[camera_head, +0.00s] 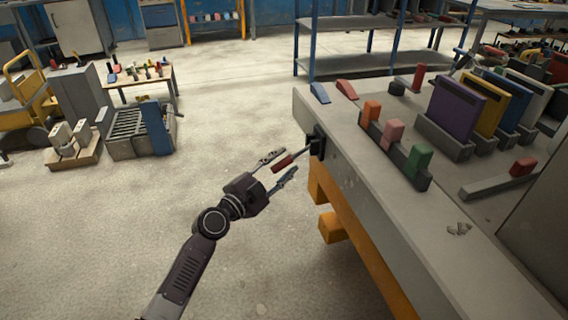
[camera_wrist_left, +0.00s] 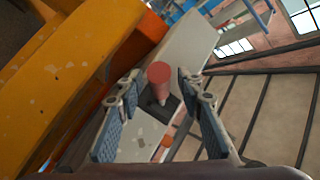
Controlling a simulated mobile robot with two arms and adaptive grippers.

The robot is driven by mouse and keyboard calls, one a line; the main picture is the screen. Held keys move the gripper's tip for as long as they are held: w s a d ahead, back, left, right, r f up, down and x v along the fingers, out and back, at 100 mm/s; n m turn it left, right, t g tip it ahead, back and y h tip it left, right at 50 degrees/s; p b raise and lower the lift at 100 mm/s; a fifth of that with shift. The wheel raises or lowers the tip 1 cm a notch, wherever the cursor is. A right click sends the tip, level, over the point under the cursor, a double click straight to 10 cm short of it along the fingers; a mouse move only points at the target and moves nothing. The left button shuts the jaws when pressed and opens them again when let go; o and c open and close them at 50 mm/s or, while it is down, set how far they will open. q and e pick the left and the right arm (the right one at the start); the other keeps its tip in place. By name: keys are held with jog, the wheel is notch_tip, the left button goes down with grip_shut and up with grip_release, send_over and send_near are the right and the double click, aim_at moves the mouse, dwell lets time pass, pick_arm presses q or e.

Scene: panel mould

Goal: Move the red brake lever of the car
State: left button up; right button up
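The brake lever is a red handle (camera_head: 283,163) on a thin dark rod. The rod comes out of a black mount (camera_head: 317,142) on the left side of the grey bench. The handle points left and slightly down. My left gripper (camera_head: 279,168) is open, with one finger on each side of the handle in the head view. In the left wrist view the red handle (camera_wrist_left: 158,76) shows end-on between the two open fingers, with visible gaps to both. The dark mount (camera_wrist_left: 163,107) is partly hidden behind it. My right gripper is not in view.
The grey bench top (camera_head: 345,130) carries orange, pink and green blocks in a dark holder, and several coloured panels in stands. An orange frame (camera_head: 350,225) lies under the bench edge. The floor (camera_head: 120,225) left of my arm is clear.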

pick_arm(q)
jog(key=shift+w+d, duration=0.2)
jog(key=shift+w, duration=0.05)
grip_shut()
dwell(0.3)
